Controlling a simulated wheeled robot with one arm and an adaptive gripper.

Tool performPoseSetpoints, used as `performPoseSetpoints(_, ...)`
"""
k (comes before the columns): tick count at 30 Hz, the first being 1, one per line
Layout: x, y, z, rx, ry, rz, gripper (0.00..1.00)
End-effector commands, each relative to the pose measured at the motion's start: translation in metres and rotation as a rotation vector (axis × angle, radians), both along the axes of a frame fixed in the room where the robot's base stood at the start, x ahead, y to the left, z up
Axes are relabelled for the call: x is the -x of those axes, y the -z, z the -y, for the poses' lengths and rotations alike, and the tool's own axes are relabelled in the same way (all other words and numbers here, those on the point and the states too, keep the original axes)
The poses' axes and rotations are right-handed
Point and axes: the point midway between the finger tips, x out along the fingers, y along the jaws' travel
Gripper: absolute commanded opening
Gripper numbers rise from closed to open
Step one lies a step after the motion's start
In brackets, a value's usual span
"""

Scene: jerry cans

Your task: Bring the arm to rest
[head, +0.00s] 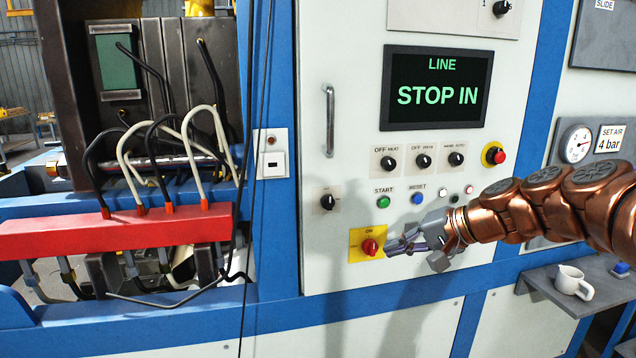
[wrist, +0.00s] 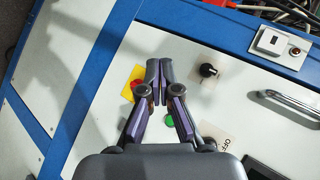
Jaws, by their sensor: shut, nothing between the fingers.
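My gripper (head: 392,246) is at the end of my copper-coloured arm, which reaches in from the right in the head view. Its fingers are together with nothing between them. The fingertips are close to the red rotary switch (head: 370,246) on its yellow plate (head: 356,255); I cannot tell whether they touch it. In the wrist view my gripper (wrist: 159,62) points at the white panel, and the yellow plate (wrist: 130,82) is partly hidden behind the left finger. The green button (wrist: 171,120) shows between the fingers.
The white panel (head: 345,160) carries a screen (head: 437,88) reading "LINE STOP IN", a handle (head: 328,120), several knobs and buttons, and an emergency stop (head: 494,155). Cables and a red bar (head: 115,232) are at left.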

Motion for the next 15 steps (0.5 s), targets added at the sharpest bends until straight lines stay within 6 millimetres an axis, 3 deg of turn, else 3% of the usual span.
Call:
performPoseSetpoints(3,0.055,0.029,-0.034,0.122,-0.113,-0.071,0.0)
performPoseSetpoints(6,0.102,0.056,-0.048,0.229,-0.195,-0.132,0.0)
performPoseSetpoints(11,0.176,0.097,-0.051,0.407,-0.304,-0.228,0.0)
performPoseSetpoints(15,0.24,0.129,-0.036,0.562,-0.385,-0.318,0.0)
